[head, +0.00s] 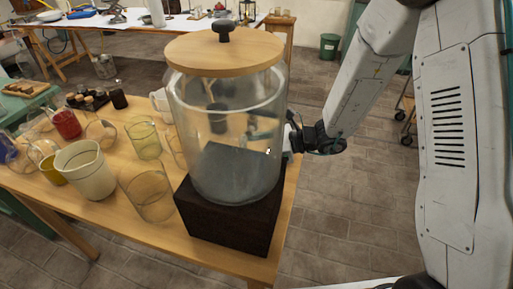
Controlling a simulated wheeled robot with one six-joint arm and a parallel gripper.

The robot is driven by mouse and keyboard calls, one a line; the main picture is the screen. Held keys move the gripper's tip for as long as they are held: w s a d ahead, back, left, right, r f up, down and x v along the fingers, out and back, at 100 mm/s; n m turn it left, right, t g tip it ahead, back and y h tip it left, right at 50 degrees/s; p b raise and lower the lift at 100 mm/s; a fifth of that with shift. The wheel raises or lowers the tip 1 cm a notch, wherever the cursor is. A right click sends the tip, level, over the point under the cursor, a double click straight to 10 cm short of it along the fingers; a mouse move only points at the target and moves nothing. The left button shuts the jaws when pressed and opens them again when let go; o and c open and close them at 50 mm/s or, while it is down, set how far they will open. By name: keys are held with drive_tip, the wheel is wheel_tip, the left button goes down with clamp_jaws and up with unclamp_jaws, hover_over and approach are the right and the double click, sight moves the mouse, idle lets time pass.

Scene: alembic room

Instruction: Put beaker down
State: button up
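Several beakers stand on the wooden table (262,268). A large whitish beaker (84,172) is at the left, an amber-tinted glass beaker (147,195) is to its right, and a greenish glass one (144,140) is behind them. I cannot tell which one the task means. My gripper (280,141) is at the right side of a big glass jar (228,165), partly behind it. Its fingers show only blurred through the glass. I cannot tell whether they are open or hold anything.
The jar has a wooden lid (190,50) and stands on a dark block (225,222) near the table's right end. Small dark bottles (118,96) and a red-filled vessel (66,125) crowd the left. A narrow strip of table in front of the amber beaker is bare.

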drive_tip(key=shift+f, duration=0.1)
drive_tip(key=o, duration=1.1)
